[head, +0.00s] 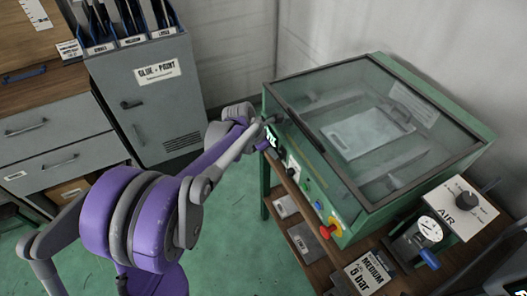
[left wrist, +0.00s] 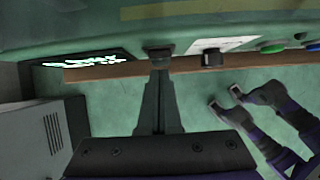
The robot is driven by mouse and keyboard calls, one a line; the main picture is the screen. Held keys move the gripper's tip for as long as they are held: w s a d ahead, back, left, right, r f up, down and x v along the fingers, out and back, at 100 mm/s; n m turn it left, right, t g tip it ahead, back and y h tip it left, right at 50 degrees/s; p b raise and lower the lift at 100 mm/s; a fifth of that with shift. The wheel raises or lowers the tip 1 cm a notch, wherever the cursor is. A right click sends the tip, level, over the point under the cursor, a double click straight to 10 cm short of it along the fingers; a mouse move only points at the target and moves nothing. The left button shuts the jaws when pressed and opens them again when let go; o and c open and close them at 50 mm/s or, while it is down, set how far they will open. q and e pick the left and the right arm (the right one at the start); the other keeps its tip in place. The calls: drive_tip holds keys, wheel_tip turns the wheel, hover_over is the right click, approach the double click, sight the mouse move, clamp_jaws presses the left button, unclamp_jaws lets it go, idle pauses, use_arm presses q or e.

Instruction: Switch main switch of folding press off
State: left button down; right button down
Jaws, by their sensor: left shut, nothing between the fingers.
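The folding press (head: 375,125) is a green cabinet with a framed clear lid, right of centre in the head view. On its front, a black rotary knob on a white plate (head: 292,168) looks like the main switch. The left wrist view shows this knob (left wrist: 211,58) side-on. My left gripper (left wrist: 159,62) is shut and empty. Its tips are at the press front, between the lit display (left wrist: 82,62) and the knob, apart from the knob; whether they touch the panel is unclear. My right gripper (left wrist: 226,98) appears open, below the panel at right in the left wrist view.
A green button (left wrist: 272,49), a blue button (head: 318,206) and a red emergency stop (head: 328,229) follow along the panel. An AIR valve box (head: 460,205) stands at right. A grey cabinet (head: 150,95) stands behind my left arm. Green floor is clear between.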

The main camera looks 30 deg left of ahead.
use_arm(q)
drive_tip(key=shift+w+d+f, duration=0.1)
drive_tip(key=shift+w+d, duration=0.05)
drive_tip(key=shift+w, duration=0.05)
use_arm(e)
drive_tip(key=shift+f+b, duration=0.45)
drive_tip(key=shift+f, duration=0.05)
drive_tip(key=shift+s+r, duration=0.1)
drive_tip(key=shift+s, duration=0.05)
use_arm(q)
drive_tip(key=shift+w+d+f+t+h, duration=0.1)
drive_tip(key=shift+f+t+h, duration=0.15)
drive_tip(key=shift+t, duration=0.25)
drive_tip(key=shift+r, duration=0.15)
drive_tip(key=shift+r+p, duration=0.6)
drive_tip(key=shift+r, duration=0.15)
use_arm(e)
drive_tip(key=shift+r, duration=0.55)
